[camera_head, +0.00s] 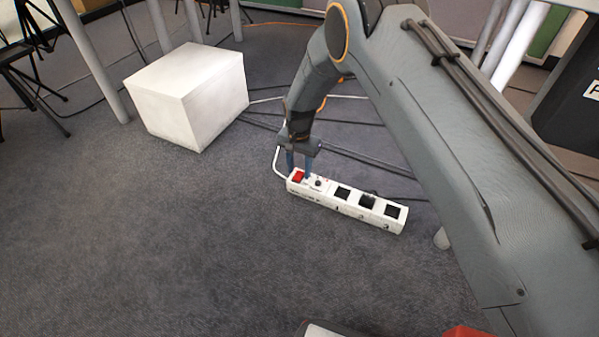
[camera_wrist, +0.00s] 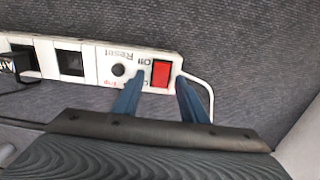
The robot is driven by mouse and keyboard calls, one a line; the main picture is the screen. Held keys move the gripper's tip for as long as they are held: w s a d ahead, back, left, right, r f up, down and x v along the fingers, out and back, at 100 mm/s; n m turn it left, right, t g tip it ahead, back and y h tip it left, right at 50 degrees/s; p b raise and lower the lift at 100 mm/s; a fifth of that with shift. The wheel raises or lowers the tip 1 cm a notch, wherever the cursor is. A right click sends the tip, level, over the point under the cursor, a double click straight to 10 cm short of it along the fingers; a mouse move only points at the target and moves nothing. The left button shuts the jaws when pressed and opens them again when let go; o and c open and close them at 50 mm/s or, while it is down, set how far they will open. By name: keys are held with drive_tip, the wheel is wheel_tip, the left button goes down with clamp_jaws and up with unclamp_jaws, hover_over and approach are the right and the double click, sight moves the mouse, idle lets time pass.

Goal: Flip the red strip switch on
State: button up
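A white power strip (camera_head: 345,200) lies on the carpet in the head view, with a red rocker switch (camera_head: 298,176) at its left end. In the wrist view the red switch (camera_wrist: 161,73) shows near the strip's right end, beside a black reset button (camera_wrist: 119,71) and printed words. My gripper (camera_wrist: 158,92) has its two blue fingers spread apart, one on each side of the switch as seen there, with nothing between them. In the head view my gripper (camera_head: 299,168) is at the strip's switch end. I cannot tell whether the fingertips touch the strip, nor the switch's position.
A white box (camera_head: 190,95) stands on the carpet at the upper left. Dark cables (camera_head: 370,160) run behind the strip, and a white cord (camera_head: 277,160) leaves its switch end. A plug (camera_wrist: 10,63) sits in one socket. The carpet in front is clear.

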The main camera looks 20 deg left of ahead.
drive_tip(key=shift+f, duration=0.3)
drive_tip(key=shift+c, duration=0.4)
clamp_jaws()
drive_tip(key=shift+w+f+g+b, duration=0.1)
drive_tip(key=shift+w+g+b, duration=0.1)
drive_tip(key=shift+g+b, duration=0.55)
drive_tip(key=shift+g, duration=0.15)
drive_tip(key=shift+o, duration=0.4)
unclamp_jaws()
